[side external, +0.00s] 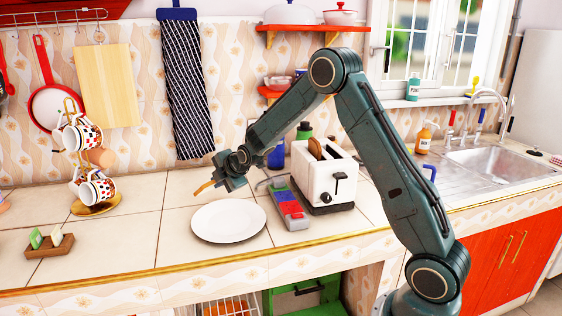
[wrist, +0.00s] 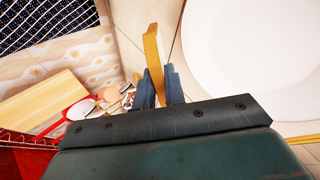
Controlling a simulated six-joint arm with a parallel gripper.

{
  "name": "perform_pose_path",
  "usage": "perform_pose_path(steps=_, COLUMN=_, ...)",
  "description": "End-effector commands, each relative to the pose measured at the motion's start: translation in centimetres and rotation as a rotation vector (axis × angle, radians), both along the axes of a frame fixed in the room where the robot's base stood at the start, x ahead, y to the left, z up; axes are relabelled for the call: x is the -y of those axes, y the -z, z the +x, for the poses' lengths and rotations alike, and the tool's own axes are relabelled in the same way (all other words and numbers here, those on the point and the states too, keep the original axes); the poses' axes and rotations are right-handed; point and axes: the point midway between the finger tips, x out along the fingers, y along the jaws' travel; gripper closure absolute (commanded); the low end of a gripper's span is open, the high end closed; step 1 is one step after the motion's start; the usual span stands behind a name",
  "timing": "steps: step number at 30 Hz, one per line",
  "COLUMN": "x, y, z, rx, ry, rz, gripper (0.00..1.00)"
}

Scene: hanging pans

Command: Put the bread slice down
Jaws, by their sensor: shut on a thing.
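My gripper (side external: 222,180) is shut on a bread slice (side external: 204,188), held in the air above the counter, just behind and above the white plate (side external: 228,221). In the wrist view the slice (wrist: 153,52) shows edge-on, as a thin tan strip between the blue fingers (wrist: 158,90). The plate (wrist: 240,50) lies to the right of the slice there. The plate is empty. Another bread slice (side external: 315,148) stands in a slot of the white toaster (side external: 318,178), to the right of the plate.
A grey holder with red and green blocks (side external: 287,204) lies between plate and toaster. A mug stand (side external: 95,190) and a small wooden holder (side external: 49,245) are on the left. The counter left of the plate (side external: 150,235) is clear. The sink (side external: 490,165) is at right.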

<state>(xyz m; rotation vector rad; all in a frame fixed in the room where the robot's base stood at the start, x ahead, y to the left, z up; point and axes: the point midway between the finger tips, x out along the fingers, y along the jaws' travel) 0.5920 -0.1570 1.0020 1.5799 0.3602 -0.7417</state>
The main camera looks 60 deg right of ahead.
Motion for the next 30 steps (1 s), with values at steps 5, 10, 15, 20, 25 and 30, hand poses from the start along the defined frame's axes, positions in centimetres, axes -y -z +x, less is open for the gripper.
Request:
perform_pose_path(steps=5, x=0.0, y=2.0, z=0.0, rx=-0.002, ry=0.000, rz=0.000, gripper=1.00)
perform_pose_path(steps=10, x=0.0, y=3.3, z=0.0, rx=-0.002, ry=0.000, rz=0.000, gripper=1.00)
perform_pose_path(steps=15, x=0.0, y=4.0, z=0.0, rx=-0.001, ry=0.000, rz=0.000, gripper=1.00)
perform_pose_path(steps=20, x=0.0, y=4.2, z=0.0, rx=0.000, ry=0.000, rz=0.000, gripper=1.00)
perform_pose_path(steps=25, x=0.0, y=4.2, z=0.0, rx=0.000, ry=0.000, rz=0.000, gripper=1.00)
perform_pose_path(steps=30, x=0.0, y=4.2, z=0.0, rx=0.000, ry=0.000, rz=0.000, gripper=0.74)
